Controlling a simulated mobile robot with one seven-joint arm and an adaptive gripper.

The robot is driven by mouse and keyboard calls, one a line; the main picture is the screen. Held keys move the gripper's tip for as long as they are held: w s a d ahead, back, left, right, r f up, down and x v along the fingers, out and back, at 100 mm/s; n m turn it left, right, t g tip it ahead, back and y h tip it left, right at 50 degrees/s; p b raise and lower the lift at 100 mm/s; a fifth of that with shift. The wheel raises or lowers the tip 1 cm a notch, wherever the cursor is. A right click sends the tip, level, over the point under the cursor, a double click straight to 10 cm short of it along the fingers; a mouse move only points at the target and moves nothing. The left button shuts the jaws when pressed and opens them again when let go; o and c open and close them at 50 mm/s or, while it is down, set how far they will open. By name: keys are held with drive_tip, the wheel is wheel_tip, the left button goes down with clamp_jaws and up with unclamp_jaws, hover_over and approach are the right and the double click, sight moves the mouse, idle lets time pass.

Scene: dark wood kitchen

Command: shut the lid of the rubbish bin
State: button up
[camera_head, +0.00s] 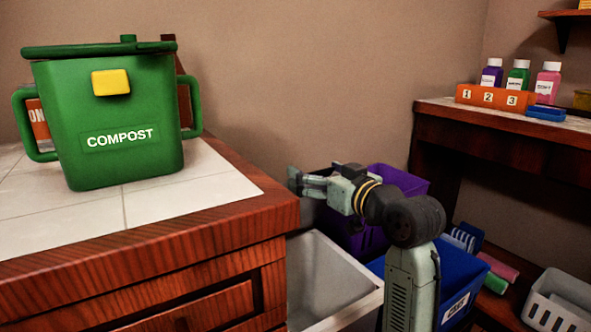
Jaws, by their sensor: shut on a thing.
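A light grey open-topped bin (362,302) stands low beside the counter, with its pale inside showing. It may be the rubbish bin; no lid shows clearly on it. My gripper (297,182) is above and behind this bin, by the counter's right corner, pointing left. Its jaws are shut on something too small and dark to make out. A dark grey surface just below the fingers is partly hidden, and I cannot tell whether it is a lid.
A green compost caddy (118,108) with its lid on stands on the tiled counter (228,186). A purple bin (398,180) and a blue bin (462,280) stand around my arm. A wooden shelf (500,122) with bottles and a white basket (560,300) are at right.

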drive_tip(key=s+d+f+b, duration=0.3)
drive_tip(key=s+f, duration=0.2)
drive_tip(key=f, duration=0.2)
drive_tip(key=shift+s+d+f, duration=0.3)
drive_tip(key=shift+s+d, duration=0.1)
drive_tip(key=o, duration=1.6)
drive_tip(key=shift+r, duration=0.1)
drive_tip(key=shift+d, duration=0.1)
drive_tip(key=v, duration=1.2)
